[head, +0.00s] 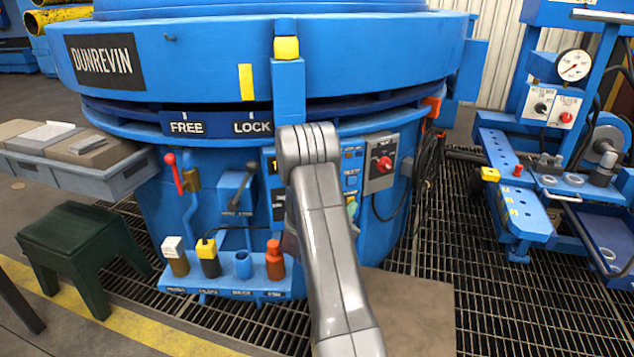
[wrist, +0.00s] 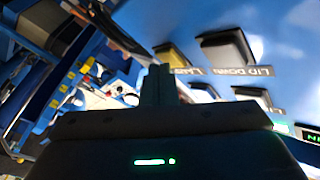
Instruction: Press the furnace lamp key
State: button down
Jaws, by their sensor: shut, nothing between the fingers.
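In the wrist view my gripper (wrist: 160,74) has its dark fingers together and holds nothing. A yellow key (wrist: 174,55) stands just above and right of the fingertips; its label seems to read LAMP and is partly covered. I cannot tell whether the fingers touch this key. A dark key (wrist: 226,48) labelled LID DOWN is to its right. In the head view my grey arm covers my gripper and much of the blue furnace's (head: 150,65) front panel. A strip of the panel (head: 352,170) shows right of the arm.
More keys (wrist: 252,96) sit below and right in the wrist view, partly hidden. In the head view, a grey box with a red knob (head: 381,164) is right of the panel. A rack of small items (head: 225,285) and a green stool (head: 78,240) stand left.

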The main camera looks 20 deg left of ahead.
dwell(0.6)
jog(key=shift+s+d+b, duration=0.25)
jog(key=shift+s+b, duration=0.05)
jog(key=shift+b, duration=0.1)
jog(key=shift+s, duration=0.1)
jog(key=shift+s+d+b, duration=0.4)
jog(key=shift+s+d, duration=0.15)
jog(key=shift+s, duration=0.25)
jog(key=shift+s+d+b, duration=0.35)
jog(key=shift+s+d, duration=0.2)
jog(key=shift+s, duration=0.3)
jog(key=shift+s+d+b, duration=0.4)
jog(key=shift+s+d, duration=0.15)
jog(key=shift+s, duration=0.25)
jog(key=shift+r, duration=0.1)
